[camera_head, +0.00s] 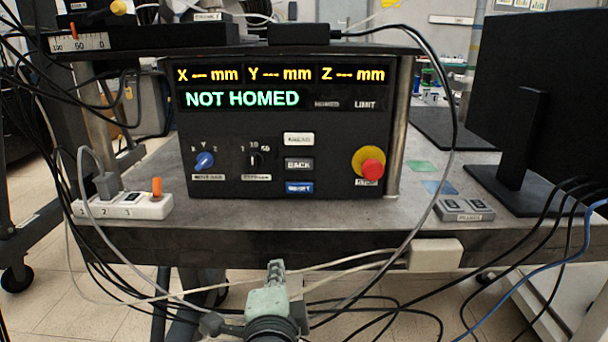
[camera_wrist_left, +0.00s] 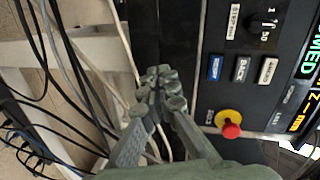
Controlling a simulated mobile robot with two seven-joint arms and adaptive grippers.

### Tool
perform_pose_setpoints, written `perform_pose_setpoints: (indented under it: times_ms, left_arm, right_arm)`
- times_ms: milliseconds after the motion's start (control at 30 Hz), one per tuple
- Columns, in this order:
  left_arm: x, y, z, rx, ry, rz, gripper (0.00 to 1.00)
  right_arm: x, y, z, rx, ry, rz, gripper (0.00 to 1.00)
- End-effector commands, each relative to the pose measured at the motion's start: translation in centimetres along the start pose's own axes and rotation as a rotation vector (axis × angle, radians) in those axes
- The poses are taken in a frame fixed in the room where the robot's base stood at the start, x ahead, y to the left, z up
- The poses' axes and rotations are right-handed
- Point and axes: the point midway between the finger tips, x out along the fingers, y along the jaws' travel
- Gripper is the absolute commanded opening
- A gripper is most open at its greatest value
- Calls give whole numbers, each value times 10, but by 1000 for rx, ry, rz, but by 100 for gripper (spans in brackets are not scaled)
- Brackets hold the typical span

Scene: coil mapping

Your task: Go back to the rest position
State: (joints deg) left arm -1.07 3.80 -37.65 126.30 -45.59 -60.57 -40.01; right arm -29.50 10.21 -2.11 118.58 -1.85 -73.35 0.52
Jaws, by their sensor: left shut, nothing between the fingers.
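My left gripper (camera_head: 276,268) is in front of the table's front edge at the bottom middle of the head view, apart from the control panel. In the left wrist view the left gripper (camera_wrist_left: 158,88) has its fingertips together with nothing between them. The black control panel (camera_head: 230,125) stands on the table and reads "NOT HOMED", with dashes for X, Y and Z. It also shows at the right of the left wrist view (camera_wrist_left: 255,95). My right gripper is not in view.
The grey table (camera_head: 330,215) carries a power strip (camera_head: 125,206), a red stop button (camera_head: 372,168) on the panel, a small switch box (camera_head: 464,209) and a black monitor (camera_head: 540,100). Several loose cables hang before the table's front edge, around my left gripper.

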Motion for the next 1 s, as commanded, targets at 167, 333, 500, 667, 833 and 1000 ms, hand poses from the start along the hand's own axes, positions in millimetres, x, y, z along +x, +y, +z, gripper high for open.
perform_pose_setpoints:
  times_ms: [167, 333, 500, 667, 833, 1000]
  left_arm:
    - [6, 112, 87, -271, -174, 288, 0]
    - [-24, 210, 169, -547, -397, 507, 0]
    - [-76, 284, 240, -803, -641, 653, 0]
    - [-115, 321, 279, -959, -804, 713, 0]
    - [-130, 332, 292, -1018, -867, 728, 0]
    - [-130, 332, 292, -1019, -867, 728, 0]
  right_arm:
    - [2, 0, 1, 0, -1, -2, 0]
    - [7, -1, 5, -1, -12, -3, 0]
    - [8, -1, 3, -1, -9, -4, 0]
    - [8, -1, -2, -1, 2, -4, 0]
    - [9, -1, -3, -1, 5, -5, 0]
    - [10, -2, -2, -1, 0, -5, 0]
